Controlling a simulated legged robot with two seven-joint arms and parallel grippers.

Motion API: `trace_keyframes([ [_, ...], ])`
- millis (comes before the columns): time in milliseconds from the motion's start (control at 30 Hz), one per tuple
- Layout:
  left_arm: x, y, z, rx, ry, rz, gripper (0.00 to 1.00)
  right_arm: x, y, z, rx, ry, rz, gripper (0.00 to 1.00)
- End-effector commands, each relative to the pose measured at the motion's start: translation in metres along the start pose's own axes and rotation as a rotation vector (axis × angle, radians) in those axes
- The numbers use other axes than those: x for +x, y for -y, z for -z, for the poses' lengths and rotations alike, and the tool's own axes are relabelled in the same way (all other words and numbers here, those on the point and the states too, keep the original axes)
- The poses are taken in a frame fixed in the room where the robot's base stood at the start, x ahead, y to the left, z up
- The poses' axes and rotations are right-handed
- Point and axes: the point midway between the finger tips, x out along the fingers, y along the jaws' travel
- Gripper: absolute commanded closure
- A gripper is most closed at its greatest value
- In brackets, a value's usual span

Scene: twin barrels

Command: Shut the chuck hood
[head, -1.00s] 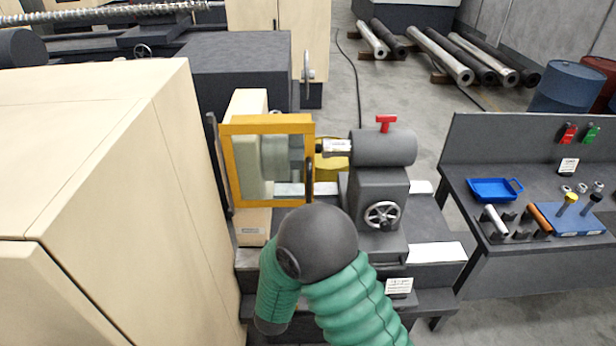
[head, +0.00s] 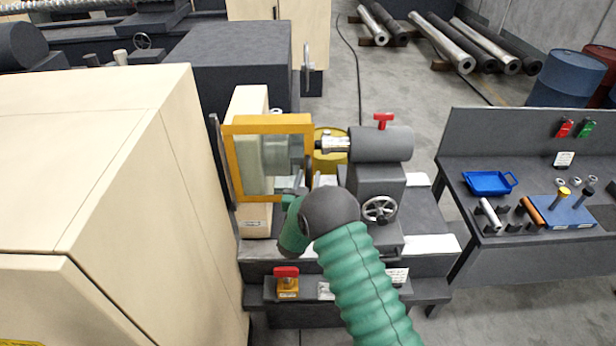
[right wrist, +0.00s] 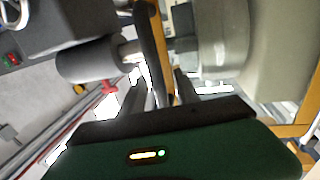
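The chuck hood (head: 267,125) is a yellow frame with a see-through pane, upright, with the pale chuck (head: 275,155) showing through it. A dark handle (right wrist: 148,35) runs beside the hood's yellow edge in the right wrist view. My right gripper (head: 299,180) is at the lower right edge of the hood, partly hidden by my wrist. In the right wrist view its fingers (right wrist: 160,90) stand apart, with the handle and yellow edge between or just beyond them; contact is unclear. My left gripper is out of view.
The grey tailstock (head: 380,145), with a red lever and handwheel, stands close to the right of the hood. A large cream cabinet (head: 100,150) fills the left. A red-topped yellow block (head: 287,282) is on the front step. A bench (head: 520,210) with a blue tray is at right.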

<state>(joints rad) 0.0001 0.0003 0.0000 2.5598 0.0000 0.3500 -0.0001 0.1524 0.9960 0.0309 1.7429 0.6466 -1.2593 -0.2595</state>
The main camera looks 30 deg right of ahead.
Motion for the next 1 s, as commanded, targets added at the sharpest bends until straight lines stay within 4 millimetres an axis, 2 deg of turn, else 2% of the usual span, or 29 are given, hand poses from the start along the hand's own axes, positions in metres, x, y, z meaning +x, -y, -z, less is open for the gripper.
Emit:
trace_keyframes([
  [133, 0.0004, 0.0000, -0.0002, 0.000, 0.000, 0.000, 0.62, 0.0000, -0.0001, -0.0005, 0.000, 0.000, 0.000, 0.65],
  [400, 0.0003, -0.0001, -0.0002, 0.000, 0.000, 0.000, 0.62, -0.0003, 0.0001, -0.0002, 0.000, 0.000, 0.000, 1.00],
  [1000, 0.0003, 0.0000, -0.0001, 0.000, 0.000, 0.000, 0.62, -0.0002, 0.0003, 0.0000, 0.001, 0.000, 0.000, 1.00],
])
